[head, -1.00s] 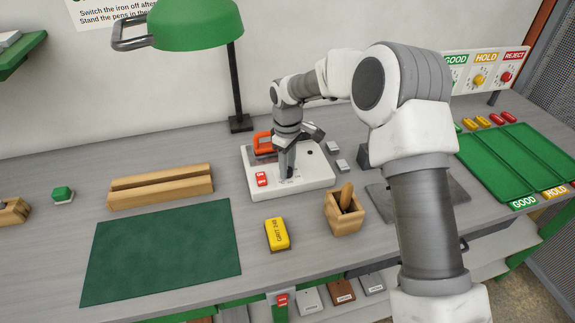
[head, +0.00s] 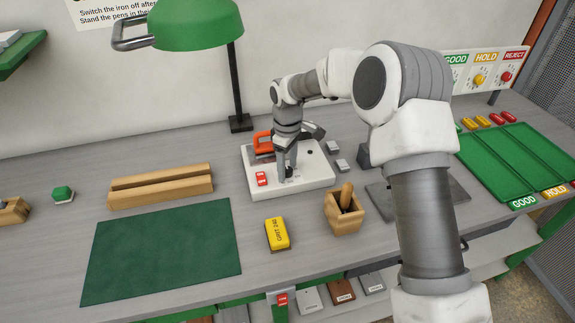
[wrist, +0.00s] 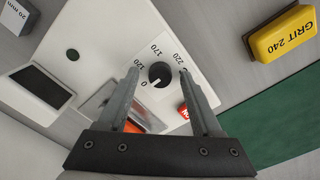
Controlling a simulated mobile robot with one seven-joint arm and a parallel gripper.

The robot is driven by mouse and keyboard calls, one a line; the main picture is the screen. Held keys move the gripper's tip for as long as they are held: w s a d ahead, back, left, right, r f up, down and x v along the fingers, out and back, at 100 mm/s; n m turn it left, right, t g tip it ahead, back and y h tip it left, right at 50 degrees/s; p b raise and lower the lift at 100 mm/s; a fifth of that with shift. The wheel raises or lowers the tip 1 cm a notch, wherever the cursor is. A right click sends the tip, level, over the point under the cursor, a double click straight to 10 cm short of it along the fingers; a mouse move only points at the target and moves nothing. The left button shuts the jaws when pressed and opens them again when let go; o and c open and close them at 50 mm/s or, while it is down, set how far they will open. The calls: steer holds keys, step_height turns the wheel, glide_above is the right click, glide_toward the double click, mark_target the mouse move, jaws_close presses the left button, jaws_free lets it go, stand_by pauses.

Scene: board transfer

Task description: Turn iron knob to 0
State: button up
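The iron knob (wrist: 160,75) is a round black dial on a white station (wrist: 110,35). In the wrist view its white mark points down-left, towards the printed 0. The 120, 170 and 220 marks run round the dial. My gripper (wrist: 159,72) is open, with one finger on each side of the knob and a visible gap to it. In the head view my gripper (head: 284,174) points down over the white station (head: 318,178), and the knob (head: 292,172) shows beside the fingers. The iron's orange handle (head: 263,143) is behind the gripper.
A red switch (head: 261,179) is on the station's left side. A yellow grit block (head: 277,234) and a wooden pen box (head: 344,219) stand in front. A green mat (head: 160,250) lies at left. The lamp post (head: 237,80) stands behind, and small grey blocks (head: 337,155) lie to the right.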

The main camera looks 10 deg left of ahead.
mark_target(288, 170)
steer(key=shift+r, duration=0.1)
step_height(288, 170, up, 17)
stand_by(0.5)
steer(key=shift+r, duration=0.15)
